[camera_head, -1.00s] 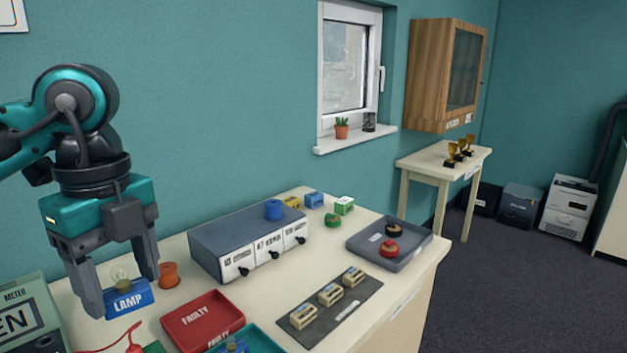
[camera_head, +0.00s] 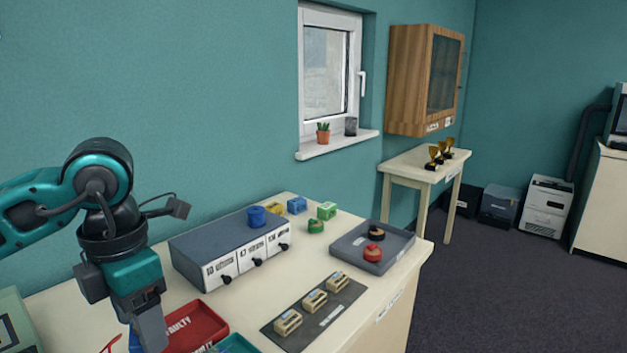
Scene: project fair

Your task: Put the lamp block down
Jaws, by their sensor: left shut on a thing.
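My left gripper (camera_head: 148,325) points down over the left part of the table, turned so that one finger hides most of what is between its jaws. It is shut on the lamp block (camera_head: 133,341), of which only a blue sliver shows beside the finger at the bottom left. The lamp block's label and bulb are hidden. I cannot tell whether the block touches the table. My right gripper is not in view.
A red tray marked faulty (camera_head: 197,325) lies right beside the gripper, with a teal tray (camera_head: 236,344) nearer. A grey drawer unit (camera_head: 225,240) stands behind. A dark mat (camera_head: 335,311) holds three small blocks. A grey tray (camera_head: 345,248) holds two round pieces.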

